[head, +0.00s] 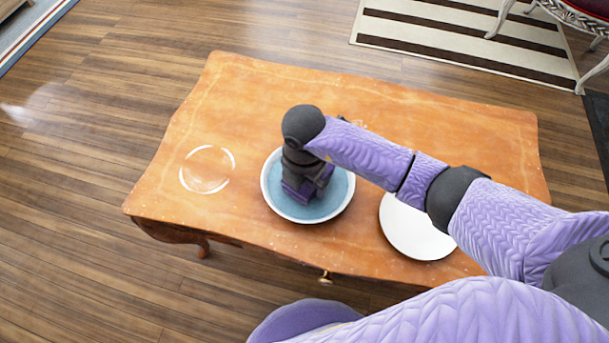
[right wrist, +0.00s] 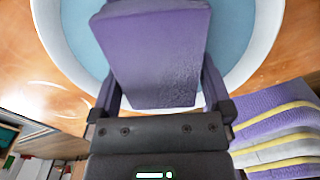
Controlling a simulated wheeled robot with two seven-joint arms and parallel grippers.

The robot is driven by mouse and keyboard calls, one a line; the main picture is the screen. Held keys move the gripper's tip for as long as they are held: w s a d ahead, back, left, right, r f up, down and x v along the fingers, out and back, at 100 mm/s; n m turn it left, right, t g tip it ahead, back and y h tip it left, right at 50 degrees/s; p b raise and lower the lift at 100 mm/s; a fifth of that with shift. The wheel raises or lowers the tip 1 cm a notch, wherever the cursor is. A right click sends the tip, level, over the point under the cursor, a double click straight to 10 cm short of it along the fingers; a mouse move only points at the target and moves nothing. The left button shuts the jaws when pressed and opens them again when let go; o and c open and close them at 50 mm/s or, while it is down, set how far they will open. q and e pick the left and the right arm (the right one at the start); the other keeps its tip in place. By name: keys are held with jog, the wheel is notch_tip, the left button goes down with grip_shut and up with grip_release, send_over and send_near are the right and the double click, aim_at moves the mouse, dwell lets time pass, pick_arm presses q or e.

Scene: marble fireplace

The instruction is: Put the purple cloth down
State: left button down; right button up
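The purple cloth (right wrist: 155,55) shows in the right wrist view as a thick, flat slab between the two fingers of my right gripper (right wrist: 160,90). In the head view my right gripper (head: 307,182) points down over a bowl (head: 337,204) with a white rim and blue inside. A bit of purple, which looks like the cloth (head: 294,193), shows at the fingers within the bowl's outline. Whether the cloth touches the bowl's bottom cannot be told. My right gripper appears shut on the cloth. My left gripper is not in view.
The bowl stands on an orange wooden table (head: 240,100). A clear glass dish (head: 207,169) is at left. A white plate (head: 412,232) lies at right, partly under my arm. A striped rug (head: 450,40) and chair are beyond.

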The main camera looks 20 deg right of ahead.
pick_arm(q)
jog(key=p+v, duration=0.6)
jog(key=p, duration=0.1)
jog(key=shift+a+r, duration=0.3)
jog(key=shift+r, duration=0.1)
pick_arm(e)
notch_tip(320, 180, up, 12)
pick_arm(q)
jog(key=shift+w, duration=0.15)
pick_arm(e)
jog(key=shift+r, duration=0.1)
